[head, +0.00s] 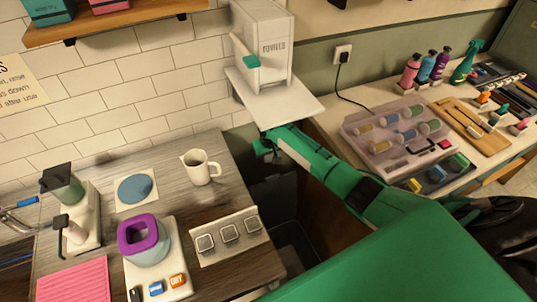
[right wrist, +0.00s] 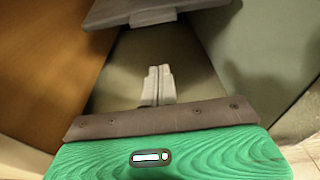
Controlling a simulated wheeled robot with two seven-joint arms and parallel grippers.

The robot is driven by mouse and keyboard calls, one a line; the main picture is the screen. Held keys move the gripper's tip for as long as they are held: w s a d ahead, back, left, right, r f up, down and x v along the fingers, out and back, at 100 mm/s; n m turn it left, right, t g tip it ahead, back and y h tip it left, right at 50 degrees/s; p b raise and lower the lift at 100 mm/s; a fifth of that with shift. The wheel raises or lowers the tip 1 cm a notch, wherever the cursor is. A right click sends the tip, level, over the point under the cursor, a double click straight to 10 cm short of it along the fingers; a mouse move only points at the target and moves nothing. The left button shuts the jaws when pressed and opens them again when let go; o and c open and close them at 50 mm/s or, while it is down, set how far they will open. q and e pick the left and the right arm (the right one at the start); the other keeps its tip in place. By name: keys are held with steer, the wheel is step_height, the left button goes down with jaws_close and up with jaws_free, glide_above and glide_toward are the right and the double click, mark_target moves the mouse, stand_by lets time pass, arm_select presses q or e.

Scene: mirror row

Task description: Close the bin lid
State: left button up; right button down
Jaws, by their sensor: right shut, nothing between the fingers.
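The bin (head: 292,240) stands low in the gap between the two counters, dark grey and partly hidden by my right arm. A dark panel that looks like its raised lid (head: 277,197) stands at the back of the gap; its exact angle is hard to tell. In the right wrist view a dark grey panel, apparently the lid (right wrist: 190,8), crosses the top edge, beyond my fingers. My right gripper (head: 265,150) is above and behind the bin, near the wall. Its fingertips (right wrist: 158,72) are together and empty, apart from the panel. My left gripper is out of view.
A white towel dispenser (head: 262,48) hangs above my right gripper, with a pale plate (head: 275,98) under it. The left counter (head: 165,170) holds a mug (head: 200,168) near the gap. The right counter holds a tray (head: 390,135) of rollers beside my arm.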

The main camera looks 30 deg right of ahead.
step_height(320, 180, down, 5)
steer(key=s+p, duration=0.2)
steer(key=shift+s+f+p, duration=0.2)
steer(key=shift+s+p, duration=0.15)
steer(key=shift+s, duration=0.05)
steer(key=shift+s+a, duration=0.1)
stand_by(0.4)
